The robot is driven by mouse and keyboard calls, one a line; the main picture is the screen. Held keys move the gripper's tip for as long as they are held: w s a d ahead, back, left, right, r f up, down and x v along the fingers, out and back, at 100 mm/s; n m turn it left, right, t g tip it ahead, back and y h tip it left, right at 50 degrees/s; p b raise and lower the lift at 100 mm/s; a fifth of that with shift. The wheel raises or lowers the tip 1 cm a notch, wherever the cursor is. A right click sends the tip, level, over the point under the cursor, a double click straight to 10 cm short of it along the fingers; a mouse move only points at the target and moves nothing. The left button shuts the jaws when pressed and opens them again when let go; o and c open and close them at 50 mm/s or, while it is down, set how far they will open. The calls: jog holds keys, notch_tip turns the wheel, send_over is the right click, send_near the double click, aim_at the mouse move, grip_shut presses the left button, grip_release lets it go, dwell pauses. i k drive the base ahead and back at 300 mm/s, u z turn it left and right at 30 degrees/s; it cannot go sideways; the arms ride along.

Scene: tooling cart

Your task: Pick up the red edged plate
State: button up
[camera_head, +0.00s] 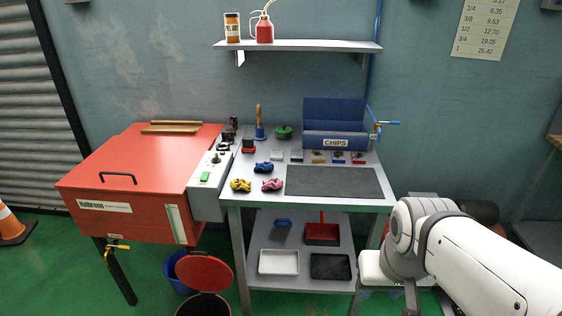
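Several small square plates lie in a row along the back of the grey cart top, in front of the blue chip box. The plate at the right end of the row (358,158) shows red at its edge. The plate to its left (338,158) looks blue edged and the one further left (318,157) yellow edged. My white arm reaches in from the lower right, beside the cart. I cannot make out my gripper's fingers; nothing of mine touches the plates.
A dark mat (334,181) covers the cart's front right. Toy-like yellow (241,185), pink (272,185) and blue (263,167) pieces sit front left. The blue chip box (335,141) stands behind the plates. A red cabinet (140,175) adjoins on the left; a shelf (300,46) hangs above.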

aim_at(357, 156)
jog(key=z, duration=0.45)
jog(key=i, duration=1.7)
jog(key=u, duration=0.45)
